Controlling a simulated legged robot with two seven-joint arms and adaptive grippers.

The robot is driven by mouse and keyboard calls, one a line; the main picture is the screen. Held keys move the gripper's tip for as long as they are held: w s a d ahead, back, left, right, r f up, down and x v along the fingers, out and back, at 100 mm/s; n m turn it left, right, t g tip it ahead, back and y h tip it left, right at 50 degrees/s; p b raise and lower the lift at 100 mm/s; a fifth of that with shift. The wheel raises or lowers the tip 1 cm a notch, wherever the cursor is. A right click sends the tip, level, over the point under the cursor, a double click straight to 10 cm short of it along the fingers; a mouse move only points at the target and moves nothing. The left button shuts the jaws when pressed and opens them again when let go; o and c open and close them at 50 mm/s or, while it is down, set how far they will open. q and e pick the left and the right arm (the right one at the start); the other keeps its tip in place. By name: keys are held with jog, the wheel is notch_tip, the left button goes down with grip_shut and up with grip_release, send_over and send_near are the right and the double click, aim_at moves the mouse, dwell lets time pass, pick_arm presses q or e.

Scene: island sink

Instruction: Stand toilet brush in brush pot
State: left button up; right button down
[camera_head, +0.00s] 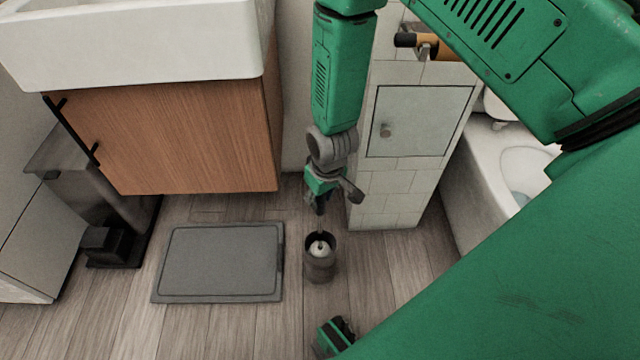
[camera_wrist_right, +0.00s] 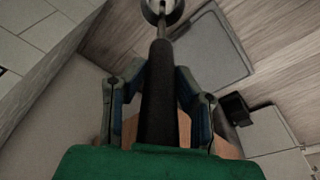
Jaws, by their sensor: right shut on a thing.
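The toilet brush has a dark handle (camera_wrist_right: 160,95) and a pale round head (camera_head: 319,248). My right gripper (camera_head: 318,200) is above the pot and shut on the handle, with a finger on either side of it in the wrist view (camera_wrist_right: 160,78). The brush pot (camera_head: 319,268) is a dark grey cylinder standing upright on the floor. The brush head shows inside the pot's round opening, with the brush roughly upright. How deep the head sits, and whether it touches the bottom, is hidden.
A grey mat (camera_head: 220,262) lies left of the pot. A wooden sink cabinet (camera_head: 190,135) and a grey pedal bin (camera_head: 85,190) stand farther left. A tiled pillar (camera_head: 385,190) rises close behind the pot, and a white toilet (camera_head: 475,185) is right of it.

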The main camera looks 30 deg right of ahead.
jog(key=c, duration=1.2)
grip_release()
jog(key=shift+s+f, duration=0.25)
jog(key=shift+s+d+r, duration=0.1)
jog(key=shift+s+r, duration=0.1)
jog(key=shift+r, duration=1.8)
jog(key=shift+s+a+r, duration=0.1)
jog(key=shift+s+r, duration=0.15)
jog(key=shift+r, duration=1.75)
jog(key=shift+s+d+r, duration=0.1)
jog(key=shift+s+r, duration=0.1)
jog(key=shift+r, duration=1.8)
